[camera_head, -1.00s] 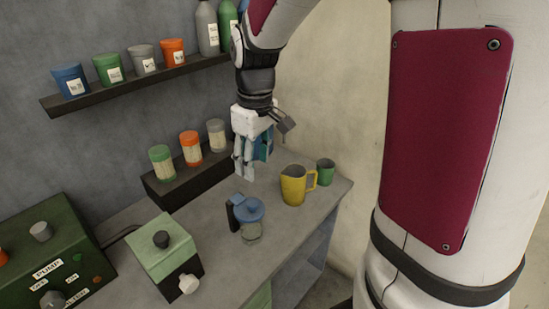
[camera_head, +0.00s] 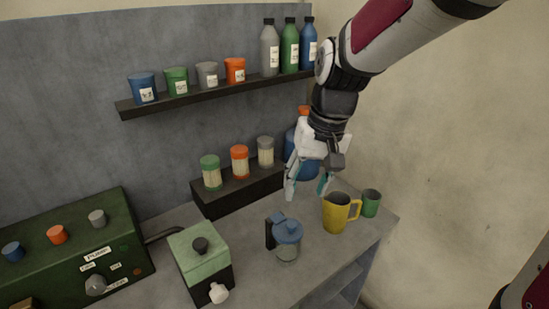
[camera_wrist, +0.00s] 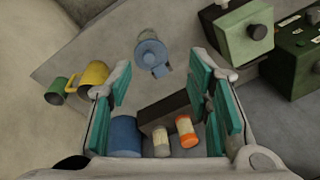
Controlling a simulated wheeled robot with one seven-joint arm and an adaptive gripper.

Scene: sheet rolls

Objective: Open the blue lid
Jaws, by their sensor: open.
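The blue lid (camera_head: 286,229) sits on a clear jug (camera_head: 288,252) with a dark handle, standing upright on the grey counter. The lid looks closed on the jug. In the wrist view the blue lid (camera_wrist: 151,52) shows from above, beyond the fingers and between them. My gripper (camera_head: 307,190) is open and empty. It hangs above the counter, behind and a little right of the jug, apart from the lid. Its teal finger pads (camera_wrist: 165,92) stand wide apart in the wrist view.
A yellow pitcher (camera_head: 336,214) and a green cup (camera_head: 371,203) stand right of the jug. A green-topped box (camera_head: 199,255) with knobs is at its left. Behind, a low dark riser (camera_head: 236,192) holds several jars. A shelf (camera_head: 190,98) above holds cups and bottles.

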